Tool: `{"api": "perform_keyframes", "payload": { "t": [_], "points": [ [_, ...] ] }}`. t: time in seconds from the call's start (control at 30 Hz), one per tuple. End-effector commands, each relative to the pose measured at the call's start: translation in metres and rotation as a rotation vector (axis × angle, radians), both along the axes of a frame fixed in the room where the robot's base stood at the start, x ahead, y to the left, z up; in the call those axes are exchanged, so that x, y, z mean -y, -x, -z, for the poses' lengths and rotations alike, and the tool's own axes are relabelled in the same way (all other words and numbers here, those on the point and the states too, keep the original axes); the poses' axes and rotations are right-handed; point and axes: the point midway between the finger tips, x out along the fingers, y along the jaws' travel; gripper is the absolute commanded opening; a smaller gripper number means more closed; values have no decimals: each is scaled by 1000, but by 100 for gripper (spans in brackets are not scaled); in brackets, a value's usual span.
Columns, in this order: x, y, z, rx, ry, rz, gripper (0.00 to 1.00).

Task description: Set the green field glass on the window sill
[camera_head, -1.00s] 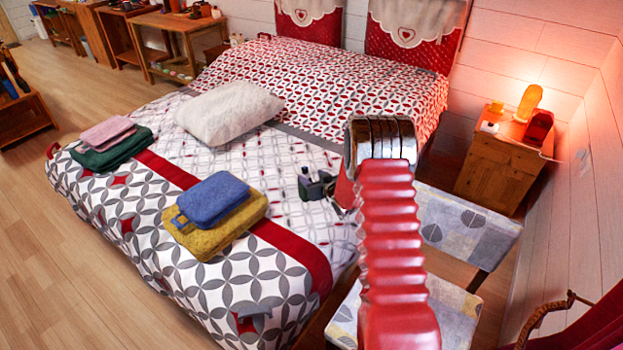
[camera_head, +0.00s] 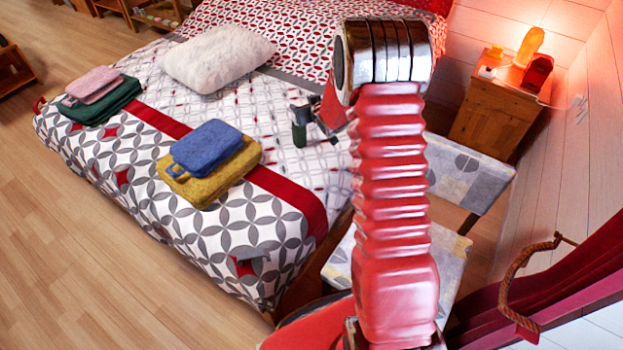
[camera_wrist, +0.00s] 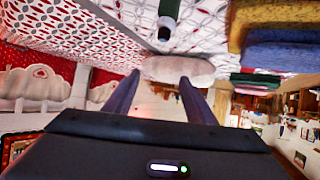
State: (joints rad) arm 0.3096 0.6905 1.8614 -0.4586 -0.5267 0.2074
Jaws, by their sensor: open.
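The green field glass (camera_head: 299,132) is a small dark green item with a dark top, standing on the patterned bed. It shows at the top of the wrist view (camera_wrist: 168,16), which looks upside down. My gripper (camera_head: 318,112) is small and partly hidden behind my red arm in the head view, close beside the field glass. In the wrist view the two fingers of my gripper (camera_wrist: 158,77) are apart with nothing between them.
A blue towel (camera_head: 206,147) on a yellow one (camera_head: 225,177), pink and green towels (camera_head: 105,104) and a white pillow (camera_head: 217,58) lie on the bed. A patterned chair (camera_head: 465,175) and nightstand (camera_head: 497,118) stand right. A red curtain (camera_head: 560,270) hangs beside the ledge.

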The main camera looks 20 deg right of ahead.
Motion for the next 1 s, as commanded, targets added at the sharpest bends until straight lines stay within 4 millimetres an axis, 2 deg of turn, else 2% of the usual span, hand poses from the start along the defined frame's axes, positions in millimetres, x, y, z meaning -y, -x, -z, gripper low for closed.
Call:
{"api": "perform_keyframes", "payload": {
  "t": [0.03, 0.1, 0.27, 0.5, 0.77, 1.0],
  "points": [
    [-4, 4, -16, -7, 7, 6, 50],
    [-8, 11, -32, -26, 16, 17, 50],
    [-18, 30, -68, -69, 32, 39, 50],
    [-35, 68, -115, -134, 44, 69, 50],
    [-57, 120, -158, -205, 44, 93, 50],
    [-79, 175, -189, -272, 35, 104, 50]
  ]
}}
